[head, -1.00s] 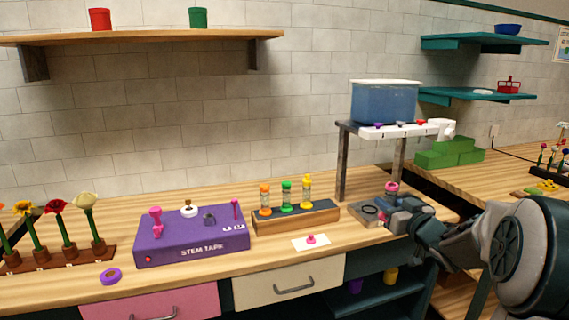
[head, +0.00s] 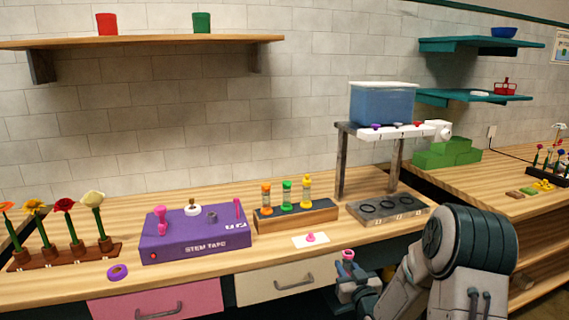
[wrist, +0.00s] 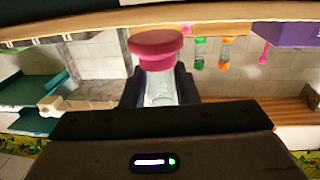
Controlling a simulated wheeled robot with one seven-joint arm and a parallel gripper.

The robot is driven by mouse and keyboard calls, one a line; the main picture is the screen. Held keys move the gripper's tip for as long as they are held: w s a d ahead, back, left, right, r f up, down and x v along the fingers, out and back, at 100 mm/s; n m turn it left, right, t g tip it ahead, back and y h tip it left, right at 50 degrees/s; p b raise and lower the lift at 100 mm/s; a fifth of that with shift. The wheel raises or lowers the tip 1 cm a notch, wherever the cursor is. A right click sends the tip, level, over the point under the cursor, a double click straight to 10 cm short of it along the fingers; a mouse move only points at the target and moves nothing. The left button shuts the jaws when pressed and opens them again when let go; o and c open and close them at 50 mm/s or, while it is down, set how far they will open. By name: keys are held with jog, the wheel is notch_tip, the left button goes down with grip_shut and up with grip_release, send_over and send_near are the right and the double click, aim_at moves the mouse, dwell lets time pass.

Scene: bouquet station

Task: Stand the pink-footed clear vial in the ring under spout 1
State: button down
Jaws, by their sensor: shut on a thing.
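My gripper (wrist: 160,92) is shut on the clear vial (wrist: 160,90), whose wide pink foot (wrist: 156,44) sticks out past the fingers. In the head view my gripper (head: 350,284) is low, in front of the counter edge, with the pink foot (head: 348,254) showing above its fingers. The grey ring tray (head: 416,214) stands on the counter behind it, apart from the vial. Its three rings look empty. The spout bar (head: 388,134) is above, with purple (head: 375,126), blue and red parts; its numbers are too small to read surely.
A blue tank (head: 383,105) sits on the stand. Left of the tray are a wooden rack (head: 300,220) of coloured vials, a white card (head: 322,243) with a pink piece, and the purple tape box (head: 195,240).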

jog(key=s+a+f+m+h, duration=0.25)
jog(key=s+f, duration=0.25)
jog(key=f, duration=0.5)
jog(key=shift+h, duration=0.45)
jog(key=s, duration=0.1)
jog(key=s+r, duration=0.1)
jog(key=s, duration=0.3)
jog(key=shift+a+r, duration=0.15)
jog(key=shift+r, duration=0.25)
